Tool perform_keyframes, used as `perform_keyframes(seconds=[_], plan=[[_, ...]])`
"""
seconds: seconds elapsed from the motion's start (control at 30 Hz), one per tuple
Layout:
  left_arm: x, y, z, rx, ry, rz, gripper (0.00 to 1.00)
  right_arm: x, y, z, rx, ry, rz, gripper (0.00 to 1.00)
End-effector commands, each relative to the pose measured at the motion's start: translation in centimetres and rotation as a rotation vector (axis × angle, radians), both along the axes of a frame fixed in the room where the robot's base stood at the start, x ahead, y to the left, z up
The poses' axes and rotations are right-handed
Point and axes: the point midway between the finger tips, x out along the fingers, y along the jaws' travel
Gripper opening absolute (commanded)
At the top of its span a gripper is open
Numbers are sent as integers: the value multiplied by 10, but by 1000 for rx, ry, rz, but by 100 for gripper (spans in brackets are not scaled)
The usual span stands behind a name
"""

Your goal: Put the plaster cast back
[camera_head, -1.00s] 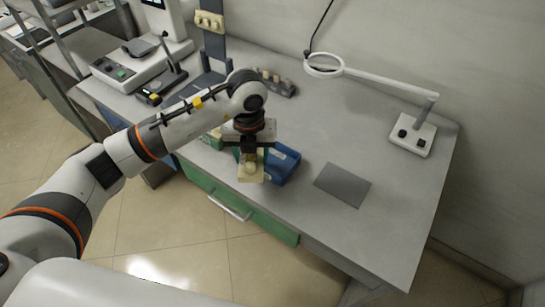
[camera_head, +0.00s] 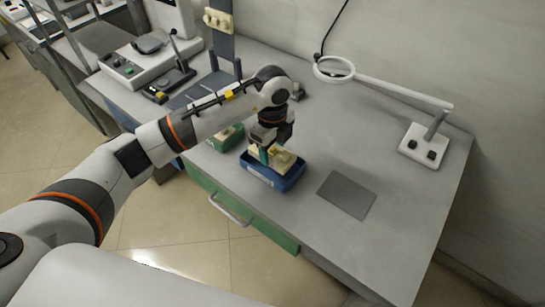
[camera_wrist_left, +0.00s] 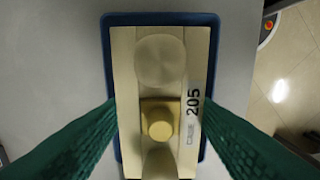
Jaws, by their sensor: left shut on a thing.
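The plaster cast (camera_head: 285,160) is a cream block; in the left wrist view the cast (camera_wrist_left: 198,55) shows a round hollow, a raised knob and a label reading 205. My left gripper (camera_head: 266,152) is shut on it, with green fingers on both sides. The cast is over or in a blue tray (camera_head: 262,174) near the table's front edge. The tray's blue rim (camera_wrist_left: 165,18) frames the cast in the left wrist view. I cannot tell whether the cast rests on the tray floor. My right gripper is not in view.
A green tray (camera_head: 228,138) stands just left of the blue one. A grey mat (camera_head: 347,195) lies to the right, with clear table around it. A magnifier lamp (camera_head: 424,145) stands at the back right. A white device (camera_head: 140,65) stands at the back left.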

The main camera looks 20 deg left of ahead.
Motion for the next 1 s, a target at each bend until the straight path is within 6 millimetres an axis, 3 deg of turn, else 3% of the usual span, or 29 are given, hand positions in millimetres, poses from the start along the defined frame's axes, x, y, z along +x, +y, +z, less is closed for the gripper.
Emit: perform_keyframes(seconds=[0.37,0.73,0.77,0.8,1.0], plan=[[0,0,-40,0,0,-2,25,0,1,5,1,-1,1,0],[0,0,-46,0,-1,-3,25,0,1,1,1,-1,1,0],[0,0,-45,1,0,-3,57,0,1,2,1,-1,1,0],[0,0,-45,1,0,-3,62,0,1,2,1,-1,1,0],[0,0,-45,0,0,-3,62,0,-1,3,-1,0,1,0]])
